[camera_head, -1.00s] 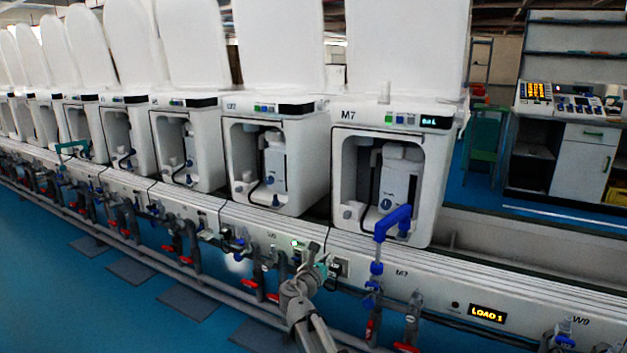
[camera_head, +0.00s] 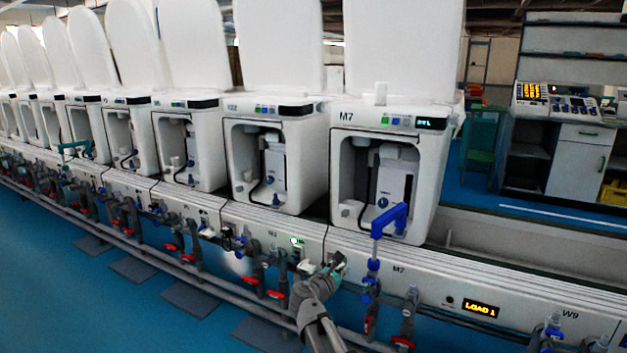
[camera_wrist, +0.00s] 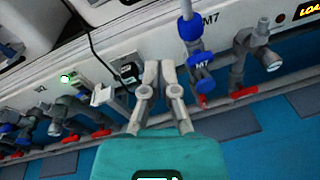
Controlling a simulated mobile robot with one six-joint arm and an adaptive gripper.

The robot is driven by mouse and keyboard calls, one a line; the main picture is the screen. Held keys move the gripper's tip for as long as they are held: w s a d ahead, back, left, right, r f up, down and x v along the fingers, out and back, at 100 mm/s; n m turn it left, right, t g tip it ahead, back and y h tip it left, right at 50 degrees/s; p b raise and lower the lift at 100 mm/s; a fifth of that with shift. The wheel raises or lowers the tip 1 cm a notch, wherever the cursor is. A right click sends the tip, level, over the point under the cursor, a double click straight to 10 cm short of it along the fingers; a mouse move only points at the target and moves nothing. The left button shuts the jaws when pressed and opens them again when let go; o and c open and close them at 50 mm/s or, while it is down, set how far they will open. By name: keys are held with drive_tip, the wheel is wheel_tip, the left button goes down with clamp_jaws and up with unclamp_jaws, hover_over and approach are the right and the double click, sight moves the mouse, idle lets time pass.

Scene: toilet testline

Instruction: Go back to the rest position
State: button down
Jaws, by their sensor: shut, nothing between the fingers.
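My gripper (camera_head: 333,265) is in front of the white rail, left of the M7 label, in the head view. In the wrist view my gripper (camera_wrist: 159,68) has its two grey fingers together with nothing held between them. Its tips overlap the rail front beside a black socket (camera_wrist: 128,72) with a dark cable. I cannot tell whether they touch the rail. The toilet unit marked M7 (camera_head: 388,165) stands on the line behind and to the right of my gripper, lid raised.
A blue valve pipe (camera_head: 376,240) rises just right of my gripper. Red-handled valves (camera_wrist: 243,92) and a grey pipe run along the rail. A green light (camera_head: 294,241) glows at left. Blue floor (camera_head: 110,310) is open in front. A LOAD 1 display (camera_head: 480,309) is at right.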

drive_tip(key=s+d+f+m+g+y+p, duration=0.1)
drive_tip(key=s+d+f+m+g+p, duration=0.4)
drive_tip(key=s+d+m+g, duration=0.6)
drive_tip(key=s+a+f+m+g+y+p, duration=0.25)
drive_tip(key=s+m+y, duration=0.55)
drive_tip(key=s+m, duration=0.6)
wheel_tip(320, 180, up, 38)
drive_tip(key=w+m+p, duration=0.1)
drive_tip(key=p, duration=3.7)
drive_tip(key=shift+w+d+f, duration=0.15)
drive_tip(key=shift+d+f, duration=0.05)
drive_tip(key=shift+f, duration=0.05)
